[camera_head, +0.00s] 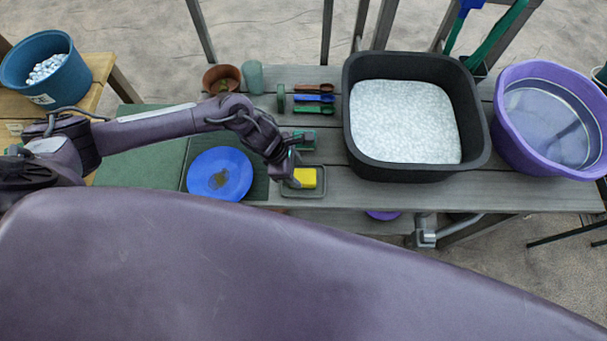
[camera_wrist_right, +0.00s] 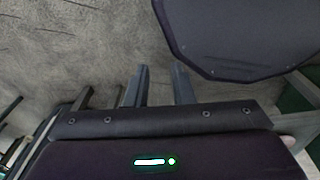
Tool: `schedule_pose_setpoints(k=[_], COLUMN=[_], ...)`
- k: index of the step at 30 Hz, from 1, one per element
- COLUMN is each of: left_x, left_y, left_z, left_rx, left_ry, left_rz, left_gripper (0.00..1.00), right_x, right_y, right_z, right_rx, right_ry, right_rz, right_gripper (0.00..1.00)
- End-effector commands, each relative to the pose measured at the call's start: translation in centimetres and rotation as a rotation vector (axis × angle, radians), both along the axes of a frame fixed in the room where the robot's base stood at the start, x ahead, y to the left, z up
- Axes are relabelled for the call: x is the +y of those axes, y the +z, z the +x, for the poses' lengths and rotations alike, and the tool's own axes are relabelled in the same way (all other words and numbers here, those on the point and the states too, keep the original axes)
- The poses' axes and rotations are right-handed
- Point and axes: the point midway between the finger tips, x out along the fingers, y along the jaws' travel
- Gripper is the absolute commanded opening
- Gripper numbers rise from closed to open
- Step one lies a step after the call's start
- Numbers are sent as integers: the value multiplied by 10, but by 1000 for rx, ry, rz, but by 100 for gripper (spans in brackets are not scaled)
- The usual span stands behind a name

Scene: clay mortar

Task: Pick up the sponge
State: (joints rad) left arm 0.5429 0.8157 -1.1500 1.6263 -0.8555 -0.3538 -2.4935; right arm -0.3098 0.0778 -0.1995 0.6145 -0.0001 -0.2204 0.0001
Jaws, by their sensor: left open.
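A yellow sponge (camera_head: 305,177) lies in a small dark grey tray (camera_head: 316,191) at the front edge of the grey slatted table. My left gripper (camera_head: 290,178) reaches in from the left, open, with its fingers pointing down at the sponge's left end. The gripper hides part of that end, and I cannot tell whether it touches the sponge. In the right wrist view, my right gripper (camera_wrist_right: 160,70) has its two fingers apart with nothing between them, above the floor.
A black tub of white granules (camera_head: 405,120) stands right of the tray, with a purple water basin (camera_head: 548,115) beyond. A blue plate (camera_head: 220,173) lies left of the tray. Several small tools (camera_head: 314,98) lie behind it, near a brown pot (camera_head: 222,79).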

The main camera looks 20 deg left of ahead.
Motion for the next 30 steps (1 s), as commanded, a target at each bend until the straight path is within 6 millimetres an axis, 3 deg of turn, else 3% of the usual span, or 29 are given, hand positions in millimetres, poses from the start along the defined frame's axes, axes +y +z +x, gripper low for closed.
schedule_pose_setpoints(k=[4,9,18,26,30], left_x=[-12,-18,-20,-20,-20], left_y=[-14,-34,-39,-38,-38], left_z=[0,3,3,4,4], left_rx=[5,1,1,0,0], left_ry=[2,4,2,2,2], left_rz=[-1,0,0,0,-1], left_gripper=[55,55,55,22,21], right_x=[0,0,-1,-1,-1], right_y=[16,18,18,18,18], right_z=[3,11,13,13,13], right_rx=[-3,-15,-18,-18,-18], right_ry=[0,1,2,2,2], right_rz=[0,1,0,-1,-1], right_gripper=[22,22,22,22,22])
